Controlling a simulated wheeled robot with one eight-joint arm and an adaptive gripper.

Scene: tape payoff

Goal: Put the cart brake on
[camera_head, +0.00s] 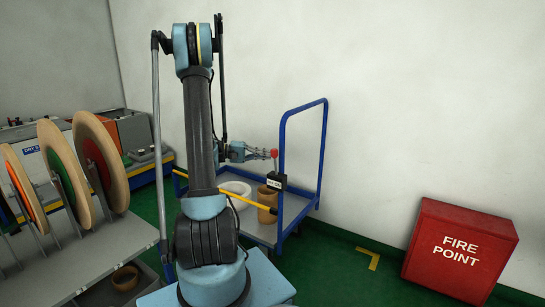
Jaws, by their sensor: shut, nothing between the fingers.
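The cart (281,197) is a blue-framed trolley with a tall handle frame and a grey deck, standing by the wall beyond my arm. A black labelled box (276,182) is on its near handle post, with a red knob (274,153) above it; this looks like the brake lever. A yellow bar (246,202) runs left from near the box. My gripper (268,154) is shut, its fingertips at or very close to the red knob. I cannot tell whether they touch. The label text is too small to read surely.
The deck carries a white ring (235,193) and a brown roll (267,204). Large reels (100,160) stand on a grey bench (95,255) at left. A red fire point box (460,251) stands at right.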

